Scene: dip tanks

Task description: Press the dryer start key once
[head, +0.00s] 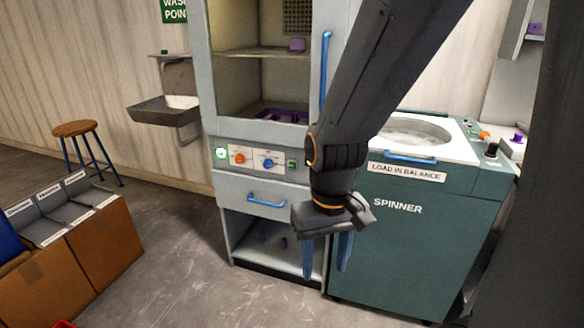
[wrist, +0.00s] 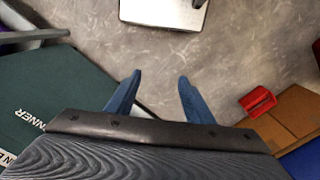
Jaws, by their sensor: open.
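The dryer is the tall grey cabinet (head: 215,90) in the middle of the head view. Its control panel (head: 252,150) carries a lit green round button (head: 220,153) at the left, an orange knob (head: 239,159), a blue knob (head: 268,164) and a small green key (head: 292,164) at the right. The labels are too small to tell which is the start key. My gripper (head: 326,264) is open and empty, fingers pointing down, in front of the cabinet's lower right and below the panel. The wrist view shows its two blue fingers (wrist: 160,80) apart over the floor.
A green spinner (head: 400,240) stands at the right, close to my arm. A blue drawer handle (head: 266,201) juts below the panel. Brown boxes (head: 95,245) stand at the lower left, and a red object (wrist: 258,101) is near them. Floor before the cabinet is clear.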

